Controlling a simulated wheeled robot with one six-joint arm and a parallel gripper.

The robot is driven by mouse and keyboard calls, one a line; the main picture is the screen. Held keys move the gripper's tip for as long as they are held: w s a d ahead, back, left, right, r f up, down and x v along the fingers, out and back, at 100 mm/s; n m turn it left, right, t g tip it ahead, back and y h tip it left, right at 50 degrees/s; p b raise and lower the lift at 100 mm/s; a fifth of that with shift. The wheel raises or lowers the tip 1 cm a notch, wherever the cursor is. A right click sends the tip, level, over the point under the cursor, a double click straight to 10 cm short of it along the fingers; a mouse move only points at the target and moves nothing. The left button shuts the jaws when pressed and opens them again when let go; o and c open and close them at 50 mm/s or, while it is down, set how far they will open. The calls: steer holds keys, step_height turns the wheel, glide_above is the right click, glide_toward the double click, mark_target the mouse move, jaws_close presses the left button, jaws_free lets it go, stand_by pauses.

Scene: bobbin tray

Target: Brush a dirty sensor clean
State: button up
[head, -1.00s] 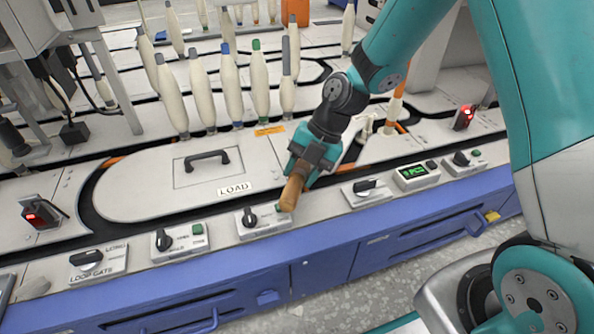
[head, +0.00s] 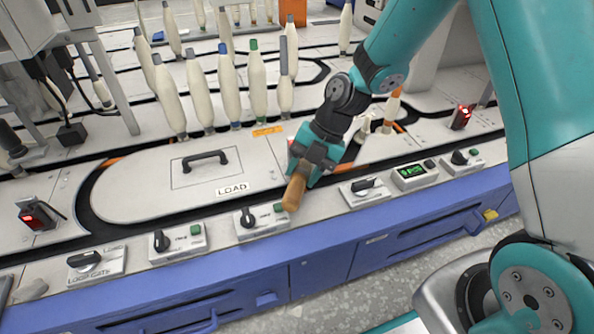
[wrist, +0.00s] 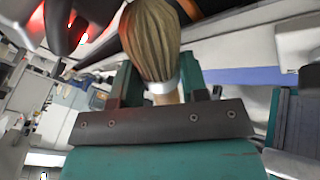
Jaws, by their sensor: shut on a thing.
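My gripper (head: 314,158) is shut on a brush, whose wooden handle (head: 294,192) points down toward the front of the machine in the head view. In the wrist view the brush's tan bristles (wrist: 151,42) rise above a pale metal collar, between the fingers of my gripper (wrist: 163,92). A dark sensor-like body with red light (wrist: 72,32) is left of the bristles there; I cannot tell whether they touch. Two small sensors with red lights show in the head view, one at left (head: 36,214) and one at right (head: 462,116). Dirt on them cannot be made out.
The LOAD cover (head: 140,195) with a black handle (head: 205,157) lies left of my gripper. Several upright bobbins (head: 230,88) stand behind it. Switch boxes (head: 262,222) line the front edge, above a blue cabinet front (head: 330,255).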

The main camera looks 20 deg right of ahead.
steer(key=shift+a+r, duration=0.25)
steer(key=shift+a, duration=0.85)
steer(key=shift+d+r+p, duration=0.2)
steer(key=shift+d+p, duration=0.2)
steer(key=shift+d, duration=0.7)
steer(key=shift+a+f+b, duration=0.2)
steer(key=shift+a+f, duration=0.05)
steer(key=shift+a, duration=0.3)
steer(key=shift+a+f+b, duration=0.15)
steer(key=shift+a+f, duration=0.05)
steer(key=shift+a, duration=0.3)
steer(key=shift+d+r, duration=0.2)
steer(key=shift+d, duration=0.85)
steer(key=shift+s, duration=3.05)
